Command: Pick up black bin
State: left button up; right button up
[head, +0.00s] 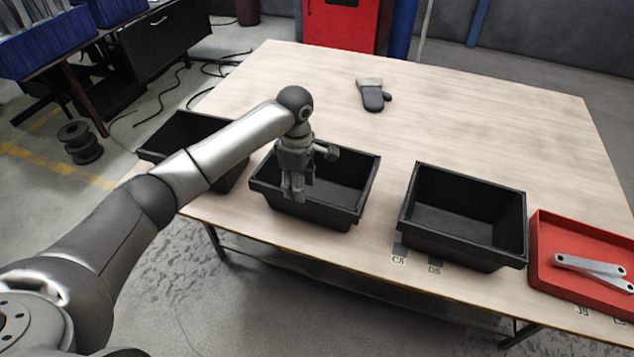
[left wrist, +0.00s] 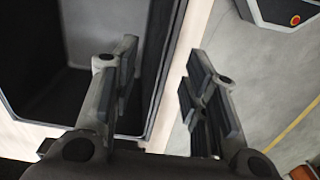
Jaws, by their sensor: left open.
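Three empty black bins stand in a row along the near side of the wooden table: a left bin (head: 236,180), a middle bin (head: 325,217) and a right bin (head: 465,250). My arm partly hides the left bin. My left gripper (head: 293,192) points down at the near left part of the middle bin, close to its near wall. In the left wrist view my left gripper (left wrist: 160,88) has its fingers apart with nothing held. A black bin's wall (left wrist: 168,60) shows between the fingers; whether the fingers are around it or above it I cannot tell. My right gripper is not in view.
A red tray (head: 541,262) with metal brackets (head: 590,266) stands at the right. A glove (head: 372,94) lies toward the back of the table (head: 480,120). The table's middle and back are mostly clear. Labels mark the front edge. A dark spool (head: 80,143) sits on the floor.

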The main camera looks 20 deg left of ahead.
pick_arm(q)
jog(key=f, duration=0.1)
jog(key=f+p, duration=0.1)
jog(key=f, duration=0.2)
jog(key=shift+s+d+f+p, duration=0.1)
jog(key=shift+s+d+p, duration=0.1)
jog(key=shift+d+p, duration=0.15)
jog(key=shift+f, duration=0.6)
grip_shut()
jog(key=shift+w+r, duration=0.1)
